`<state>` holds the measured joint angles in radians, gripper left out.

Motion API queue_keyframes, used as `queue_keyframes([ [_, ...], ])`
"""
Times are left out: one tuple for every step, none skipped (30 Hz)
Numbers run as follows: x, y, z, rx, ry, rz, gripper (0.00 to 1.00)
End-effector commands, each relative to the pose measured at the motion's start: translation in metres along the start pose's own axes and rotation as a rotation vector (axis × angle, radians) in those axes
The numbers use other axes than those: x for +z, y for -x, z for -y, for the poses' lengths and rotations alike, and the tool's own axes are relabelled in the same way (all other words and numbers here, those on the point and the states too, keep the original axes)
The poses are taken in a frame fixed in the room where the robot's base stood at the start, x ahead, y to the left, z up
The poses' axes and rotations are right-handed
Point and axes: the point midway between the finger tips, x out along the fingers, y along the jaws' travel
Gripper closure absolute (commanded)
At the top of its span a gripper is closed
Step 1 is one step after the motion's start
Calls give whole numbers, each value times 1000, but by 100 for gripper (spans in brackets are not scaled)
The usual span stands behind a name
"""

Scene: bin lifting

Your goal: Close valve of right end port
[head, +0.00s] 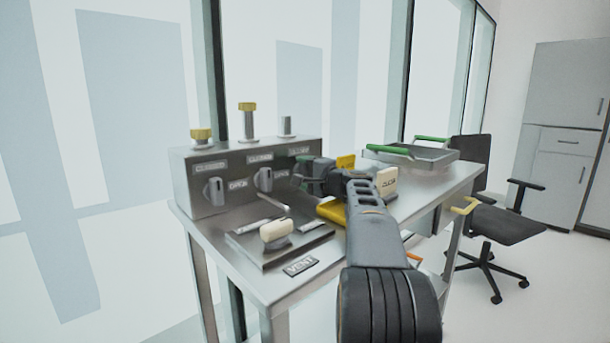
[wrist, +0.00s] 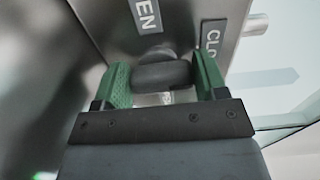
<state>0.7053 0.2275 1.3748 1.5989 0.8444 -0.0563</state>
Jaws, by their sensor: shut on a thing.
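A grey metal valve box (head: 190,165) stands on the bench, with three ports on top. The right end port (head: 287,125) is a bare stub; the left port (head: 201,138) and middle port (head: 247,112) have yellow caps. In the head view my gripper (head: 305,172) is at the right end of the box front and hides that valve. In the wrist view my gripper (wrist: 163,70) has its green fingers on both sides of the dark grey valve handle (wrist: 162,77), shut on it. An OPEN label (wrist: 146,15) and a CLOSED label (wrist: 213,42), both partly cut off, show beyond the handle.
The left handle (head: 214,192) and middle handle (head: 263,180) are on the box front. A shallow plate (head: 250,248) with a cream-topped knob (head: 275,232) and a VENT label (head: 300,266) lie in front. A green-handled tray (head: 440,157) is at the bench's far end. A chair (head: 490,225) stands right.

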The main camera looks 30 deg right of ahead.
Motion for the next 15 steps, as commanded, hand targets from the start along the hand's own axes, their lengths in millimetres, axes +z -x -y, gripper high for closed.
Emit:
queue_keyframes([
  [0,0,0,2,3,1,58],
  [0,0,0,2,3,1,58],
  [0,0,0,2,3,1,58],
  [0,0,0,2,3,1,58],
  [0,0,0,2,4,1,58],
  [0,0,0,2,4,1,33],
  [0,0,0,1,4,1,30],
  [0,0,0,1,3,1,27],
  [0,0,0,1,3,1,24],
  [0,0,0,1,3,1,21],
  [0,0,0,1,2,1,18],
  [0,0,0,1,2,1,14],
  [0,0,0,1,2,1,11],
  [0,0,0,1,2,1,8],
  [0,0,0,1,2,1,8],
])
